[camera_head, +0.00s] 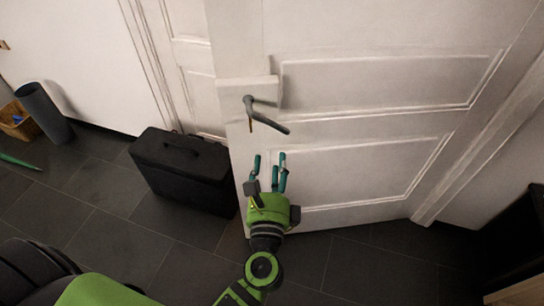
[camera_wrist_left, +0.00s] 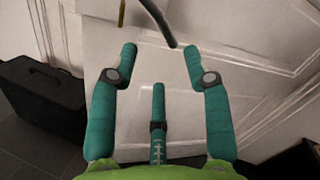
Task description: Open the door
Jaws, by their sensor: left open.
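The white panelled door (camera_head: 365,170) fills the right half of the head view, with a dark lever handle (camera_head: 268,122) near its left edge. The door stands at an angle, its left edge in front of the wall behind. My left gripper (camera_head: 269,160) is open and empty, with teal fingers pointing up at the door just below the handle. In the left wrist view the handle (camera_wrist_left: 158,22) shows at the top, beyond the fingertips and apart from them. My right gripper is not in view.
A black case (camera_head: 185,172) stands on the dark tiled floor (camera_head: 105,225) left of the door. A dark rolled cylinder (camera_head: 44,112) and a wicker basket (camera_head: 18,122) stand farther left. A dark piece of furniture (camera_head: 520,245) is at the right edge.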

